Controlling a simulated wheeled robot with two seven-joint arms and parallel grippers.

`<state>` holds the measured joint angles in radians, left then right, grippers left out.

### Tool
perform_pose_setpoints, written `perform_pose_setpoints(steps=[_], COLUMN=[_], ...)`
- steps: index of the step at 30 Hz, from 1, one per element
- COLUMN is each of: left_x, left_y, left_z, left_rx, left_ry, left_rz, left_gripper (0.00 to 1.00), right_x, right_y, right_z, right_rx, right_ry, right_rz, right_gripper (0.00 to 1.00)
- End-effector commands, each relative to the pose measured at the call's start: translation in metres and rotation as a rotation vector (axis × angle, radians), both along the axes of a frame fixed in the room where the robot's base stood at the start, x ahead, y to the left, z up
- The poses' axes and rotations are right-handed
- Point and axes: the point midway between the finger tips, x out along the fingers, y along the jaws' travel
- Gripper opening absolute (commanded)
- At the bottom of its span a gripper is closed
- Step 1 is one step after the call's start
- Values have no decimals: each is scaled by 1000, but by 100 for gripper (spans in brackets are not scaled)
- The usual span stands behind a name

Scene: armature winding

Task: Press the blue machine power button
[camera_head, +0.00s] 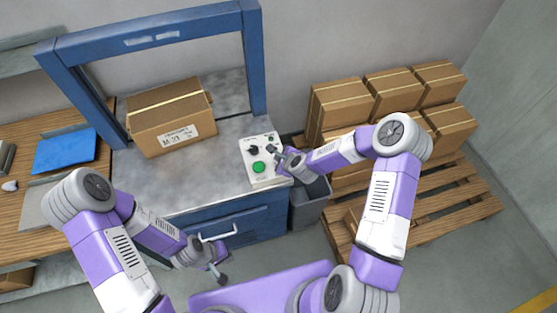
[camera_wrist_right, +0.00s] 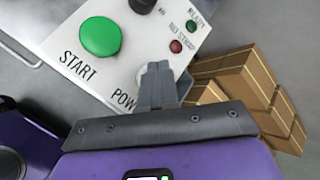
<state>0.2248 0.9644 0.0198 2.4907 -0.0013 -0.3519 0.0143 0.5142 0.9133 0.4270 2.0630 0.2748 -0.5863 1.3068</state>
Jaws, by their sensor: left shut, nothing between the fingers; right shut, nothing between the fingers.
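The blue machine (camera_head: 254,57) has a metal bed and a white control panel (camera_head: 263,176) on its right side. A green START button (camera_head: 258,167) sits on the panel and shows large in the right wrist view (camera_wrist_right: 100,37). The right wrist view also shows the start of a "POW" label (camera_wrist_right: 124,101); what lies beside it is hidden behind my fingers. My right gripper (camera_head: 277,151) is shut and empty, its tips over the panel's right side; it also shows in the right wrist view (camera_wrist_right: 157,68). Contact cannot be told. My left gripper (camera_head: 222,276) is shut and empty, low in front of the machine.
A taped cardboard box (camera_head: 172,118) sits on the machine bed. Several boxes (camera_head: 340,102) are stacked on a wooden pallet (camera_head: 462,207) at right. A grey bin (camera_head: 309,205) stands below my right forearm. A wooden table (camera_head: 25,215) with a blue item (camera_head: 65,151) is at left.

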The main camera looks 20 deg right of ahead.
Motion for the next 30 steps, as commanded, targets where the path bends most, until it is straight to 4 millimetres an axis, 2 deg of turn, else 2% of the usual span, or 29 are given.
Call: perform_pose_setpoints(steps=[8,25,30], left_x=[0,0,0], left_y=[0,0,0], left_z=[1,38,41], left_rx=[0,0,0], left_ry=[0,0,0], left_rz=[0,0,0], left_gripper=[0,0,0], right_x=[0,1,0], right_y=[0,0,0], right_z=[2,57,61], right_rx=[0,0,0], right_ry=[-2,-4,-1], right_rz=[1,0,0], right_gripper=[0,0,0])
